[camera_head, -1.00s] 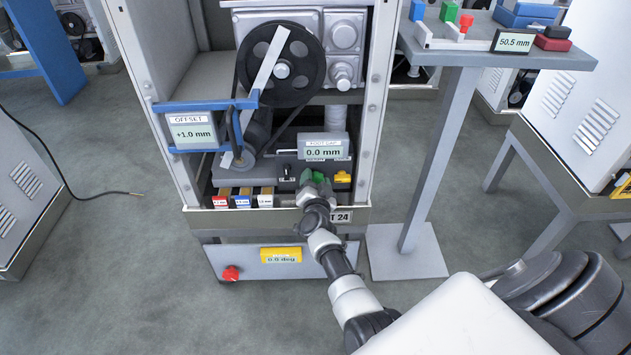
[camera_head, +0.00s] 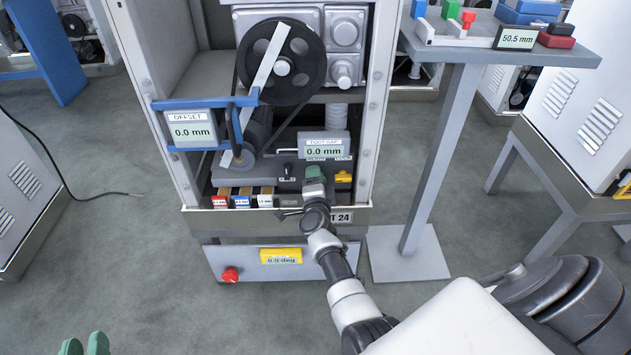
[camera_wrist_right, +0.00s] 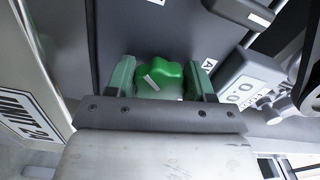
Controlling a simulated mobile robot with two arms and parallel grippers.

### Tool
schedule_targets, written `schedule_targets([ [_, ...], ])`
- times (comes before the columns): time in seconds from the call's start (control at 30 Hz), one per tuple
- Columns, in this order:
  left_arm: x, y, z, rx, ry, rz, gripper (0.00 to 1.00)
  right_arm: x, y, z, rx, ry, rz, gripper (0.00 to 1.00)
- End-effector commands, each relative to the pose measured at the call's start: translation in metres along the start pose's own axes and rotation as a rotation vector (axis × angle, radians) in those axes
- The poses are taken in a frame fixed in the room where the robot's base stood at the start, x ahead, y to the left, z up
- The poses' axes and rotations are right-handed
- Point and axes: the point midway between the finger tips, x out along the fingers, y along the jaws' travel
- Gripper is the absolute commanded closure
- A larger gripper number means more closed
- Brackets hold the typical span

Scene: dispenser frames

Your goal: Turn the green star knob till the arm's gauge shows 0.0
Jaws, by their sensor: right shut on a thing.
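The green star knob (camera_wrist_right: 160,78) sits between the two green fingers of my right gripper (camera_wrist_right: 161,82) in the right wrist view, and the gripper is shut on it. In the head view my right gripper (camera_head: 314,188) is at the front of the machine, and the knob is mostly hidden there. The OFFSET gauge (camera_head: 191,131) on the blue arm (camera_head: 205,103) reads 0.0 mm. The green fingertips of my left gripper (camera_head: 84,345) show at the bottom left edge, apart and empty, away from the machine.
The FOOT GAP display (camera_head: 324,147) above the knob reads 0.0 mm. A yellow display (camera_head: 280,256) below reads 0.0 deg, beside a red knob (camera_head: 230,274). A yellow part (camera_head: 343,177) is right of the knob.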

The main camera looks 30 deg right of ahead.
Motion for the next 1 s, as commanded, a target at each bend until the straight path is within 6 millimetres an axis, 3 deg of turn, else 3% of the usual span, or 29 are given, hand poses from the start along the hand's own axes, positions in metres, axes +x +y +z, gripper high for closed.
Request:
schedule_targets([
  [0.57, 0.0004, 0.0008, -0.0028, -0.001, 0.022, 0.002, 0.73, -0.0012, 0.0025, 0.0007, 0.036, -0.002, 0.005, 0.71],
  [0.6, 0.0004, 0.0008, -0.0028, -0.001, 0.022, 0.002, 0.73, -0.0013, 0.0026, 0.0007, 0.035, -0.002, 0.005, 0.46],
  [0.67, 0.0004, 0.0009, -0.0028, -0.001, 0.022, 0.002, 0.73, -0.0012, 0.0025, 0.0006, 0.035, -0.002, 0.005, 0.38],
  [1.0, 0.0003, 0.0008, -0.0032, -0.001, 0.017, 0.002, 0.73, -0.0020, 0.0007, 0.0002, 0.034, -0.001, 0.002, 0.38],
])
